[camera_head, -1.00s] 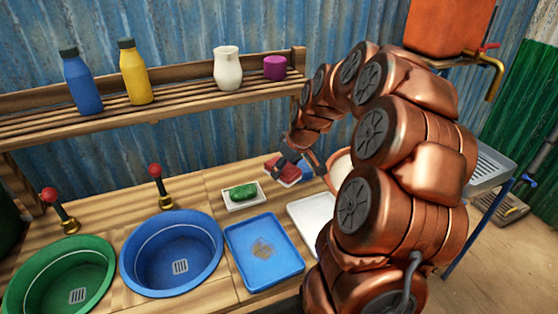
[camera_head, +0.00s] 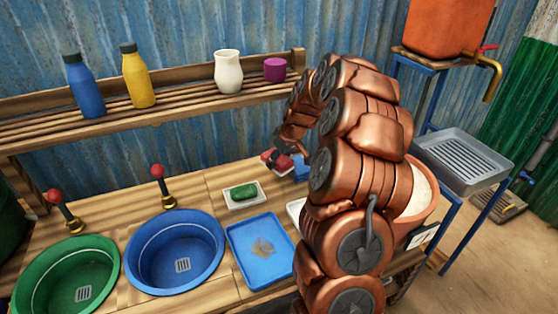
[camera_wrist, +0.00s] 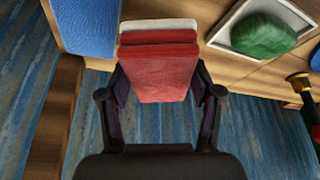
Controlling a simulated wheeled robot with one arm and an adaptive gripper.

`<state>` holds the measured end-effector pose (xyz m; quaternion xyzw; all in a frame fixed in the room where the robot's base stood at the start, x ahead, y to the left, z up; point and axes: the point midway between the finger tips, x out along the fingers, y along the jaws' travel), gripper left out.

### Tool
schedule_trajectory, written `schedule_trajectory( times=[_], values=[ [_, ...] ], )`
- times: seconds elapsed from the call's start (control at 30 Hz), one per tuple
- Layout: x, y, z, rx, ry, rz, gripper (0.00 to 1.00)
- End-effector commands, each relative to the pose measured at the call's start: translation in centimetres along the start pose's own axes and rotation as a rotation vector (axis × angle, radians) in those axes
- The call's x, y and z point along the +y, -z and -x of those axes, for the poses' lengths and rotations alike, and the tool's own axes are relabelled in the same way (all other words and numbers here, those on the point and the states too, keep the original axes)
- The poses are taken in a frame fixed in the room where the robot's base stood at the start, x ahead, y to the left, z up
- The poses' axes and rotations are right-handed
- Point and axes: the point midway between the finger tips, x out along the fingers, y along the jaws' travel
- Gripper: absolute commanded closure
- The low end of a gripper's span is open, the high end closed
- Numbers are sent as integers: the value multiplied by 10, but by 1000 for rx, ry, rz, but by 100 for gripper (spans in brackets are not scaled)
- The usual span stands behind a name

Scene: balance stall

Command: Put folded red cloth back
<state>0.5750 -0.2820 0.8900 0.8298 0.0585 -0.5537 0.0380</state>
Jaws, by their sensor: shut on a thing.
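The folded red cloth (camera_wrist: 160,68) is held between the two fingers of my gripper (camera_wrist: 160,92) in the wrist view, with a white layer along its far edge. In the head view the red cloth (camera_head: 277,160) shows small above the back of the wooden counter, and my gripper (camera_head: 276,152) is shut on it. My arm hides part of the area to its right. A blue folded cloth (camera_head: 301,168) lies just right of it, and it also shows at the upper left in the wrist view (camera_wrist: 88,26).
A green sponge (camera_head: 243,192) sits in a white dish. A blue tray (camera_head: 288,270), a blue basin (camera_head: 205,262) and a green basin (camera_head: 105,262) stand along the counter. The slatted shelf (camera_head: 190,108) holds bottles, a jug and a purple cup above. My arm covers a terracotta pot (camera_head: 427,215).

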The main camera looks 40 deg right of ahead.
Motion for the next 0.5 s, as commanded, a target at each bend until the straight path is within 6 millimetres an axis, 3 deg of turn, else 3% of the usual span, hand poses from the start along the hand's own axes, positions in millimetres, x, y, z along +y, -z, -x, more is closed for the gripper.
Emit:
schedule_trajectory(
  times=[0.13, 0.5],
  values=[
    [-1, -7, -13, -5, 4, 0, 74],
    [0, -8, -17, -1, 1, 0, 74]
  ],
)
